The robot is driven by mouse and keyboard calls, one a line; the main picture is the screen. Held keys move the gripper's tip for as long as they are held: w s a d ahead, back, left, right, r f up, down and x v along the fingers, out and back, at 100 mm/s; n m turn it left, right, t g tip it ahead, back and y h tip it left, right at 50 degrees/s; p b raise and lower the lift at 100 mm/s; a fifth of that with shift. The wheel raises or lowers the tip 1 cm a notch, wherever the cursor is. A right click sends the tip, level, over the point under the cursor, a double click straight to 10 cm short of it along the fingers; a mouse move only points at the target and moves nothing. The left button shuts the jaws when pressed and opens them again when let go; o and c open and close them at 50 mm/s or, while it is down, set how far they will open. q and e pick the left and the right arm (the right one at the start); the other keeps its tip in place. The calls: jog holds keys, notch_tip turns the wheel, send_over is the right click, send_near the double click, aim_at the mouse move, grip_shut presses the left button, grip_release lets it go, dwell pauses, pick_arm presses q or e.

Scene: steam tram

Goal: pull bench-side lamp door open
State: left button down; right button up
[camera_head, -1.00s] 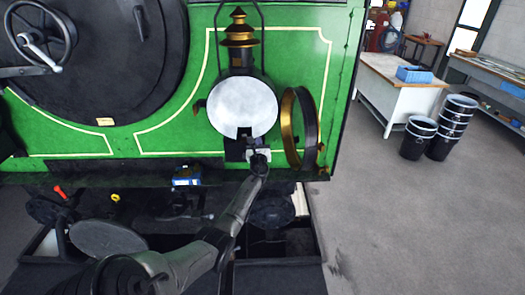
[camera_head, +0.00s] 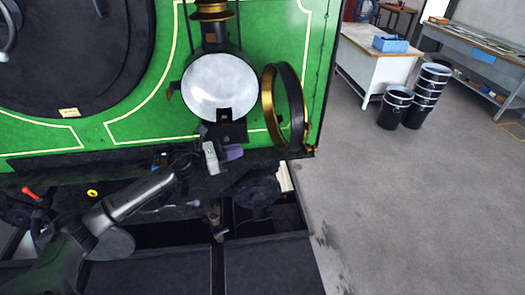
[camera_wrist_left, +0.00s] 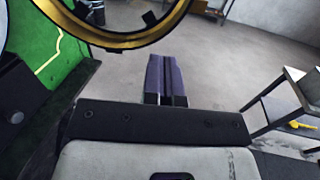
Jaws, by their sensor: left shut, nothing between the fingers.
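The lamp (camera_head: 220,87) is fixed to the green front of the steam tram, with a round white face and a dark and gold chimney above. Its round door, a gold and dark ring (camera_head: 267,100), stands swung out at the right of the lamp, apart from the white face. The ring's lower rim crosses the top of the left wrist view (camera_wrist_left: 130,42). My left gripper (camera_head: 234,152) is just below the lamp, pointing right, left of and below the ring. Its purple fingers (camera_wrist_left: 166,82) are shut and empty. My right gripper is not in view.
The dark buffer beam and gear lie below the lamp. Black buckets (camera_head: 428,95) and a white bench (camera_head: 375,65) with a blue box (camera_head: 391,44) stand at the right. The grey floor (camera_head: 400,200) between is clear.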

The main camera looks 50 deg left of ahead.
pick_arm(q)
jog(key=d, duration=0.1)
jog(key=h+p, duration=0.1)
jog(key=p, duration=0.4)
send_near(286, 147)
jog(key=shift+g, duration=0.4)
jog(key=x, duration=0.4)
jog(key=r+x, duration=0.1)
jog(key=x, duration=0.1)
jog(key=shift+w+d+p, duration=0.25)
jog(key=shift+w+p, duration=0.1)
jog(key=shift+w, duration=0.3)
jog(key=shift+f, duration=0.1)
